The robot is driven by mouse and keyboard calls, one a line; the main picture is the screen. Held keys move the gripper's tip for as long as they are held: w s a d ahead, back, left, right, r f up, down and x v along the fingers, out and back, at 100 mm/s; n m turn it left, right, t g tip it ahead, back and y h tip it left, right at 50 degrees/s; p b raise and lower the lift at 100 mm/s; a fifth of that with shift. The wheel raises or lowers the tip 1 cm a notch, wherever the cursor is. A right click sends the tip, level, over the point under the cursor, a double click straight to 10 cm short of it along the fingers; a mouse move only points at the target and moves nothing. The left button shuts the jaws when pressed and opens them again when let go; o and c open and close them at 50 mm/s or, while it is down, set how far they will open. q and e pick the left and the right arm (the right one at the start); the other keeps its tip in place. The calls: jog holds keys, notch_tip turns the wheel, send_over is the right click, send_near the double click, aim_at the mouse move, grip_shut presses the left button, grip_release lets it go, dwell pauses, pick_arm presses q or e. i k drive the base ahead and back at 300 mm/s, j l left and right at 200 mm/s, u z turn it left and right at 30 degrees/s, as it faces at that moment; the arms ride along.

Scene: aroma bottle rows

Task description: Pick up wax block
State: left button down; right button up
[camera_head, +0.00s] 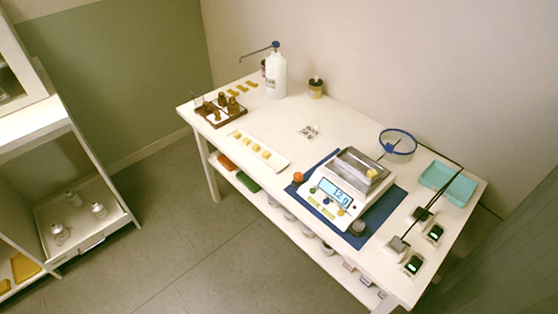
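Several small yellow blocks, which look like the wax blocks (252,147), sit in a row on a long white tray (276,164) on the table's left half. A small yellow piece (372,173) shows on the pan of the white scale (338,193), whose display reads about 120. The scale stands on a dark blue mat (385,213). Neither of my grippers is in view.
The white table (340,125) holds a brown rack of bottles (215,122), a white pump bottle (276,76), a jar (315,89), a blue ring (411,138), a teal tray (460,191) and small devices (412,265). Floor (190,230) in front is clear; shelving (85,200) stands left.

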aim_at(266, 155)
jog(key=i+z, duration=0.9)
jog(key=k+j, duration=0.05)
jog(key=k, duration=0.05)
